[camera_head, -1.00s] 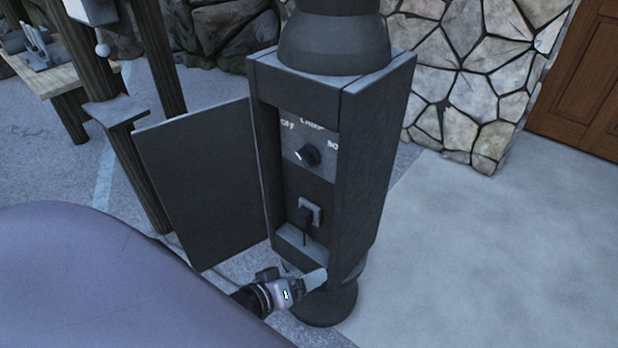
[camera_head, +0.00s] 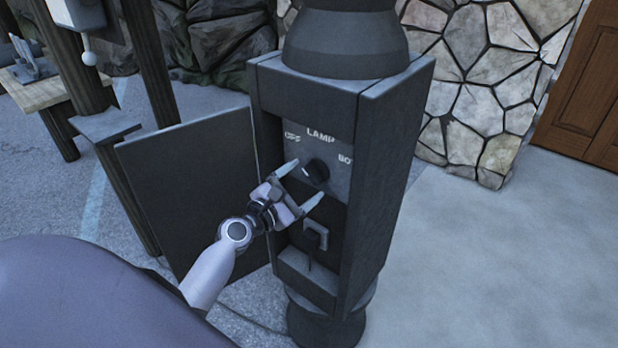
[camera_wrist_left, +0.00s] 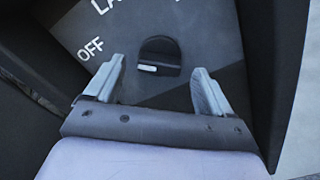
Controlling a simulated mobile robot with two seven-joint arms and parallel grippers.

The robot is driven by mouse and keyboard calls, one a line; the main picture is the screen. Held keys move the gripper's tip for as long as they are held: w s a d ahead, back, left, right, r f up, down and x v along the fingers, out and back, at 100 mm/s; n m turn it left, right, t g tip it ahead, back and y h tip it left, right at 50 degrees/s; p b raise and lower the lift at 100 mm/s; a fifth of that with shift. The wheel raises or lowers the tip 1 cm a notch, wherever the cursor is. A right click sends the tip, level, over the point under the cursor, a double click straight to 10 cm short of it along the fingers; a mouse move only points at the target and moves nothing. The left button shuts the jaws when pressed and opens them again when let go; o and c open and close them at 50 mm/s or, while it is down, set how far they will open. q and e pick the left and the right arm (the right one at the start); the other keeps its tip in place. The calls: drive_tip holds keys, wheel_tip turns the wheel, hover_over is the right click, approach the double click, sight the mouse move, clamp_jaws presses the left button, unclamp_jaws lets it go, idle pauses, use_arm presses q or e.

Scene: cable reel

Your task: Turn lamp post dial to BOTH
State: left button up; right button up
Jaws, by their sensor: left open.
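The lamp post (camera_head: 390,150) is a dark box-like post with its front door panel (camera_head: 195,190) swung open to the left. Inside is a grey panel with the black dial (camera_head: 316,171), under the labels OFF, LAMP and a partly hidden "BO". My left gripper (camera_head: 301,184) is open, its pale fingers pointing at the dial. In the left wrist view the dial (camera_wrist_left: 158,58) sits ahead of and between the two fingers (camera_wrist_left: 152,88), with no clear contact. A white mark shows on the dial's near side; which label the dial is set to I cannot tell. My right gripper is out of view.
Below the dial is an outlet with a black plug (camera_head: 315,238) and cord, above a ledge. The open door stands close to my left arm. A stone wall (camera_head: 480,80) and wooden door are behind; pavement (camera_head: 500,260) to the right is clear.

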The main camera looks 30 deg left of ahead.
sight(314, 173)
use_arm(q)
drive_tip(key=shift+w+d, duration=0.1)
drive_tip(key=shift+w, duration=1.3)
drive_tip(key=c, duration=1.1)
drive_tip(key=shift+o, duration=0.2)
